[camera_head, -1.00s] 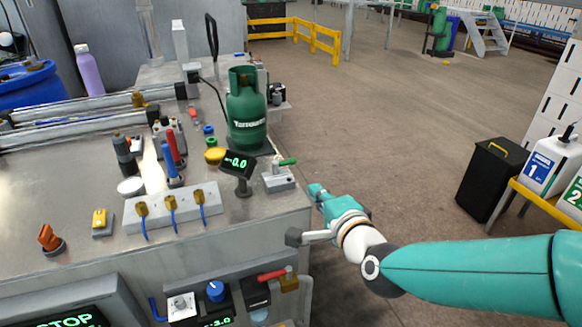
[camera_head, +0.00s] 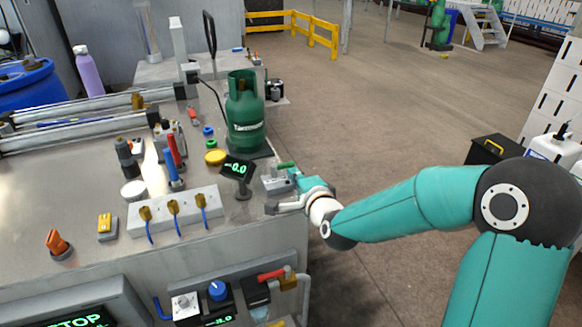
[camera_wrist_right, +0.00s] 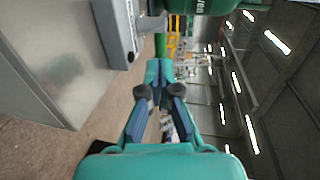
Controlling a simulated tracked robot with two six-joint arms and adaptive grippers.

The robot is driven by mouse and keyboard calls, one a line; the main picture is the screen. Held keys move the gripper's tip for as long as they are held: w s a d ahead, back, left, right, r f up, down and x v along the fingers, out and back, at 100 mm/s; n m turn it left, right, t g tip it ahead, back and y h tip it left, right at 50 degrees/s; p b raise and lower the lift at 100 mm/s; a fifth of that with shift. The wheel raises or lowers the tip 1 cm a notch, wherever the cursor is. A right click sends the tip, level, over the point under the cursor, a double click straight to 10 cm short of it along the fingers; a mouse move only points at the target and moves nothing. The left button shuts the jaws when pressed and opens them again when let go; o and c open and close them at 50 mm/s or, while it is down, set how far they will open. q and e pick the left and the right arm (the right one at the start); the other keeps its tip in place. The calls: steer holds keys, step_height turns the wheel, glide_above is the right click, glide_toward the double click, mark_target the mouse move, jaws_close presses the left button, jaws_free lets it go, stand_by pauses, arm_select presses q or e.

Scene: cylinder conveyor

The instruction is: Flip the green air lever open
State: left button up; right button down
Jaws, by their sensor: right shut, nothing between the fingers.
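The green air lever (camera_head: 286,164) sits on a small grey block (camera_head: 277,183) at the right edge of the workbench. In the right wrist view the lever (camera_wrist_right: 160,46) is a green bar just beyond my fingertips, sticking out beside the block (camera_wrist_right: 118,30). My right gripper (camera_head: 295,174) is shut and empty, its tips close beside the lever on the right. The right wrist view shows the gripper (camera_wrist_right: 159,72) with its tips together; I cannot tell whether they touch the lever. My left gripper is not in view.
A green gas bottle (camera_head: 243,120) stands just behind the lever. A small display (camera_head: 237,170) reading 0.0 stands to its left. A grey socket block (camera_head: 175,213) with blue cables lies farther left. The floor right of the bench is open.

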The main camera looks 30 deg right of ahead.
steer(key=shift+p+x, duration=0.3)
steer(key=shift+x, duration=1.05)
